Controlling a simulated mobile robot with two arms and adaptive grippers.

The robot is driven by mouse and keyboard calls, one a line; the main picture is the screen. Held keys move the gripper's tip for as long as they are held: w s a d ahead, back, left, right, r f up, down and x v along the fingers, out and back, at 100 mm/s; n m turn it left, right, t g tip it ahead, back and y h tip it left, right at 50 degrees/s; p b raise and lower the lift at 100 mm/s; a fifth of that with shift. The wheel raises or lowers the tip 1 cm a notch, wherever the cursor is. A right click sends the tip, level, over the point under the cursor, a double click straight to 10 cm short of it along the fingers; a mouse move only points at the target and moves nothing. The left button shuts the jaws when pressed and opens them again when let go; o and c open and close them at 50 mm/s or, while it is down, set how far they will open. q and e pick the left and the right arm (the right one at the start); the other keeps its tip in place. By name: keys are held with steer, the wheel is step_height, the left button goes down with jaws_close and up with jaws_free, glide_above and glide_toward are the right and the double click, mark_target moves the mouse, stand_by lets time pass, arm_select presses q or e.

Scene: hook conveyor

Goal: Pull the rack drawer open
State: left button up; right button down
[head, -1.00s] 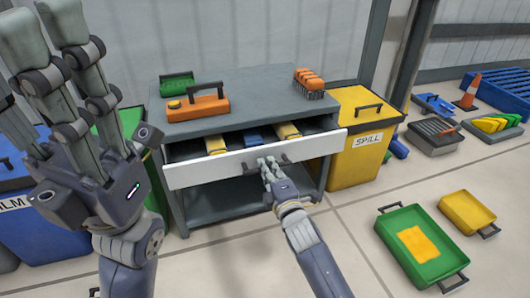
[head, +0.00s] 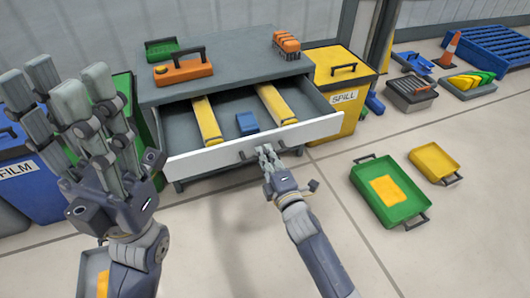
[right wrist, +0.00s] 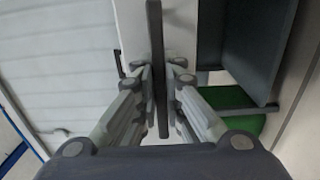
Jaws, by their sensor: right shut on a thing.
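The rack drawer (head: 200,163) with its white front stands well open from the grey rack (head: 230,63). Two yellow bars (head: 275,104) and a blue block (head: 246,123) lie in it. My right gripper (head: 267,152) is shut on the drawer's dark handle (head: 249,153) at the middle of the front. In the right wrist view the handle (right wrist: 157,70) runs between the fingers. My left gripper (head: 70,105) is raised at the left with its fingers spread, empty, in front of the bins.
A green toolbox (head: 162,49), an orange toolbox (head: 184,70) and an orange brush (head: 286,45) are on the rack top. A yellow spill bin (head: 338,75) stands to the right. A green tray (head: 388,190) and a yellow tray (head: 434,162) lie on the floor.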

steer(key=c, duration=1.7)
jaws_free()
steer(key=v, duration=1.2)
